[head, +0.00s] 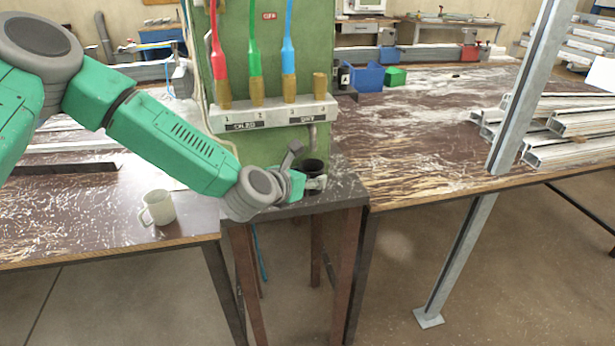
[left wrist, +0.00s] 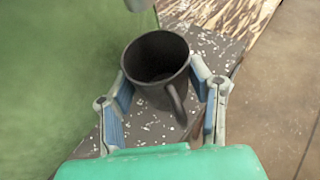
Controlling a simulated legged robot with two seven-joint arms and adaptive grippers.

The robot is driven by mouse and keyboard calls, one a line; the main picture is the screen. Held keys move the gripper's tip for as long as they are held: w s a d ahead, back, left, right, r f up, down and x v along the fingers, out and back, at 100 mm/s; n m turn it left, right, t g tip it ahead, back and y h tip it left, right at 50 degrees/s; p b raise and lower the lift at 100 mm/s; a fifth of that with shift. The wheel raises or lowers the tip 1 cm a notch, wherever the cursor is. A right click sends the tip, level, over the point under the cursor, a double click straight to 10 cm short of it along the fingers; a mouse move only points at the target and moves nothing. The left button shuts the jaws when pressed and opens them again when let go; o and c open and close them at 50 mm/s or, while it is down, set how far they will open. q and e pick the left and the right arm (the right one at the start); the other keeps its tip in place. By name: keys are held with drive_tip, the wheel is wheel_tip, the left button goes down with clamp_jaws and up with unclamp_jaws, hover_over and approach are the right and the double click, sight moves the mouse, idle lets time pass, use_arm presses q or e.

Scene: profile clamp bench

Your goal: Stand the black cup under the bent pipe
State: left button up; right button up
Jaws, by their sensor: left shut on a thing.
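The black cup (head: 313,167) is upright at the small dark stand by the green panel. In the left wrist view, the cup (left wrist: 158,85) shows its open mouth, with its handle towards my wrist. My left gripper (head: 306,182) is shut on the cup; in the left wrist view its fingers (left wrist: 162,80) lie on either side of it. The bent pipe (head: 312,136) comes down from the grey tap block, close above the cup. A grey pipe end (left wrist: 140,4) shows just beyond the rim. I cannot tell whether the cup touches the stand. My right gripper is out of view.
A pale mug (head: 158,207) stands on the left bench. The green panel (head: 245,50) rises behind the cup, with the tap block (head: 270,114) on it. A metal post (head: 515,110) and stacked profiles (head: 575,125) are at the right. The near part of the right bench is clear.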

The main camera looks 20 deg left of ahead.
use_arm(q)
drive_tip(key=shift+a+f, duration=0.25)
drive_tip(key=shift+a, duration=0.05)
drive_tip(key=o, duration=1.3)
drive_tip(key=shift+o, duration=0.2)
drive_tip(key=shift+d, duration=0.15)
drive_tip(key=shift+s+a, duration=0.15)
drive_tip(key=shift+s, duration=0.5)
drive_tip(key=shift+s+a, duration=0.15)
drive_tip(key=shift+s, duration=0.45)
drive_tip(key=s+a, duration=0.1)
drive_tip(key=s, duration=0.6)
drive_tip(key=shift+s+a+b, duration=0.2)
drive_tip(key=shift+b, duration=0.15)
